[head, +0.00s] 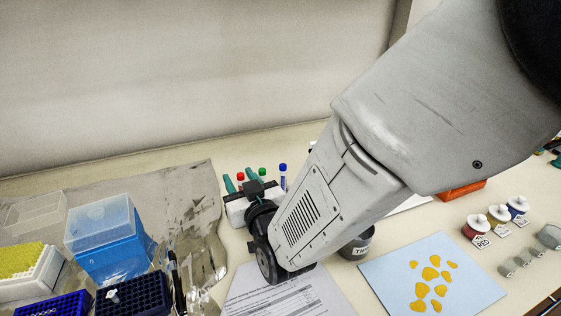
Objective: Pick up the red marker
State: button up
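The red marker (240,176) stands upright at the back of the bench, with only its red cap clearly showing. A green-capped marker (262,171) and a blue-capped marker (283,168) stand to its right, by a white holder (236,214). My gripper (239,181) reaches over the holder from the front right. Its two teal fingers are spread, and the red cap appears in the gap between them. I cannot tell whether the fingers touch the marker or how deep it lies between them. My gripper body hides the marker's lower part and much of the holder.
A blue tip box (108,250) with a clear lid and foil (192,200) lie left. A printed sheet (300,298) is in front. A dark labelled cup (358,244), light blue mat (440,262) and small bottles (478,228) are right.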

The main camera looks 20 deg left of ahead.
jog(key=shift+c, duration=0.4)
grip_shut()
notch_tip(320, 180, up, 10)
dwell(0.3)
